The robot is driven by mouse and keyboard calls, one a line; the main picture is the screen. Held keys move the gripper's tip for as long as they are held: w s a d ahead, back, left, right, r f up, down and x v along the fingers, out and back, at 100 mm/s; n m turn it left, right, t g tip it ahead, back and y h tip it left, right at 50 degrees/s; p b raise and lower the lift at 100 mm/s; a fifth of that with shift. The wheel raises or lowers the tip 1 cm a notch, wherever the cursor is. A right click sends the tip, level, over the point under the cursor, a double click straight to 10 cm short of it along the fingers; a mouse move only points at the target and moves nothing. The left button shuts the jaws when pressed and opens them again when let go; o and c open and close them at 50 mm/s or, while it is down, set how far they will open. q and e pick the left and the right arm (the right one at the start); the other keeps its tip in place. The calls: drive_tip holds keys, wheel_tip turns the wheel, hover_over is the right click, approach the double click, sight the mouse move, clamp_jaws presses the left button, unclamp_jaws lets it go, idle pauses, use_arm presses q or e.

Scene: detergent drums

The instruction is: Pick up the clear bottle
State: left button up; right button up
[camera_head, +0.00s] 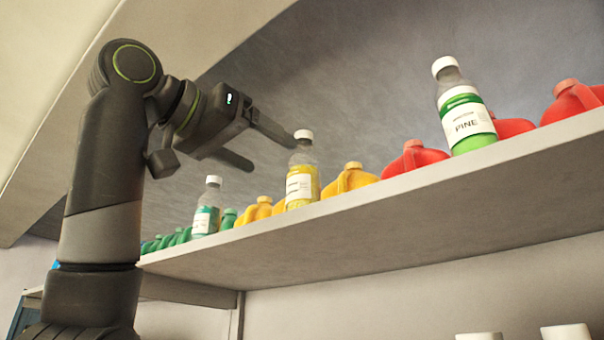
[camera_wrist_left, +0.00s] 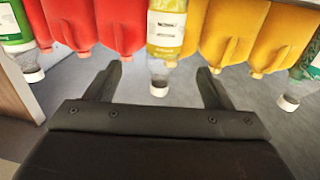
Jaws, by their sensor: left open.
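A clear bottle with yellow liquid, a white label and a white cap (camera_head: 301,187) stands upright on the shelf. My left gripper (camera_head: 273,154) is open and empty, near the height of its cap. In the left wrist view, where things look upside down, the yellow bottle (camera_wrist_left: 166,30) shows between and beyond the open fingers, its cap and neck lying in the gap. Two similar clear bottles stand on the shelf: a green one labelled PINE (camera_head: 470,125) and a teal one (camera_head: 206,212). My right gripper is not in view.
The shelf (camera_head: 400,215) has a pale front edge. Green jugs (camera_head: 180,237) stand farther left. White caps (camera_head: 566,332) show below the shelf.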

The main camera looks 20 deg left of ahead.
sight(295, 170)
use_arm(q)
drive_tip(key=p+x, duration=0.1)
drive_tip(key=x, duration=0.3)
drive_tip(key=shift+w+d+r, duration=0.1)
drive_tip(key=shift+w, duration=0.2)
drive_tip(key=p+x, duration=0.1)
drive_tip(key=x, duration=0.2)
drive_tip(key=shift+d, duration=0.1)
drive_tip(key=shift+p, duration=0.3)
drive_tip(key=p+x, duration=0.2)
drive_tip(key=x, duration=0.1)
drive_tip(key=p+x, duration=0.1)
drive_tip(key=shift+w+a, duration=0.25)
drive_tip(key=shift+w, duration=0.1)
drive_tip(key=shift+w+d, duration=0.15)
drive_tip(key=shift+w, duration=0.05)
drive_tip(key=shift+s, duration=0.2)
drive_tip(key=shift+c, duration=1.5)
drive_tip(key=shift+w, duration=0.1)
drive_tip(key=c, duration=1)
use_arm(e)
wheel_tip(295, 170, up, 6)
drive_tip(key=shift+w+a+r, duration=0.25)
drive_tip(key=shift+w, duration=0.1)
